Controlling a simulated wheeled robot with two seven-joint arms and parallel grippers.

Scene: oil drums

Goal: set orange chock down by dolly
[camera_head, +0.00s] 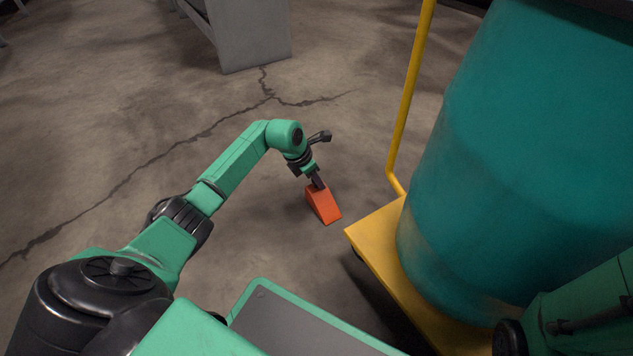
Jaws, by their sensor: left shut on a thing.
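The orange chock (323,206) is a small wedge, seen just left of the dolly's near-left corner and apart from it in the picture. My left gripper (317,183) is shut on the chock's upper end, pointing down. I cannot tell whether the chock touches the floor. The yellow dolly (375,241) stands at the right with a teal drum (510,150) on it, which hides much of its deck. My right arm shows at the lower right, but its gripper is not in view.
The dolly's yellow handle post (408,95) rises behind the chock. A grey metal cabinet or stand (250,35) is at the top. The cracked concrete floor (130,110) is clear to the left and between the cabinet and the chock.

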